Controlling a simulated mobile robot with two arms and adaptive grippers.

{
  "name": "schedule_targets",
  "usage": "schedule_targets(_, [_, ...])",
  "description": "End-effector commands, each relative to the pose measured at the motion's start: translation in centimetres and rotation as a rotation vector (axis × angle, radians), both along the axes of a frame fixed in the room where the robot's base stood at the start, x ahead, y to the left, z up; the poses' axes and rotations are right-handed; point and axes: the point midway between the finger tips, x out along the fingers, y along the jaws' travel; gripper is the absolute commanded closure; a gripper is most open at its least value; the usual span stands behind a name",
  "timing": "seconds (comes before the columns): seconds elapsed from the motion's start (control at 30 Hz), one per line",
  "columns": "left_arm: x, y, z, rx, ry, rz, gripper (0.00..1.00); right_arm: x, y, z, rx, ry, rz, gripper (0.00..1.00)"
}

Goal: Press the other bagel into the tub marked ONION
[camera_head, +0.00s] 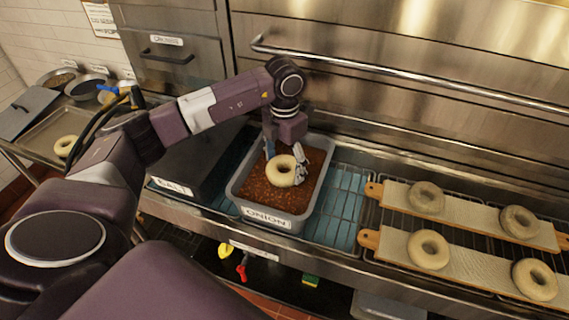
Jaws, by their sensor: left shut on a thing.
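The grey tub marked ONION (268,217) stands on the counter in the middle of the view, filled with reddish-brown flakes. A pale bagel (281,171) is between the fingers of my left gripper (284,168), over the flakes inside the tub. The left gripper points down and is shut on this bagel. I cannot tell whether the bagel's underside touches the flakes. Another pale bagel (65,146) lies on a metal tray at the far left. My right gripper is not in view.
Two boards (393,243) with wooden handles hold several bagels at the right. A dark lidded tub marked SALT (172,186) is left of the ONION tub. Bowls (84,86) stand at the back left. A steel oven front with a long handle bar (400,75) rises behind.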

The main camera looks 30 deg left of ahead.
Motion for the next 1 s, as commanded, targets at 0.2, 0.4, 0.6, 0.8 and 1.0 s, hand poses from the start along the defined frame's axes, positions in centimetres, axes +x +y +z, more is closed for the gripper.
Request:
schedule_targets(0.2, [0.0,0.0,0.2,0.000,-0.001,0.000,0.53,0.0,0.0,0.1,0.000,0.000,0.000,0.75])
schedule_targets(0.4, [0.1,0.0,1.5,0.000,-0.002,0.000,0.53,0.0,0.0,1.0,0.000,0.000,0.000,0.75])
schedule_targets(0.6, [0.0,0.0,3.2,0.000,-0.002,0.000,0.53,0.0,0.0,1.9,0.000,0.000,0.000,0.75])
schedule_targets(0.8, [0.0,0.0,4.7,0.000,-0.002,0.000,0.53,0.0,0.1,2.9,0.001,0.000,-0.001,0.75])
schedule_targets(1.0, [0.0,0.0,6.4,0.000,-0.002,0.000,0.53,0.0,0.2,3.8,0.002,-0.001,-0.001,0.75])
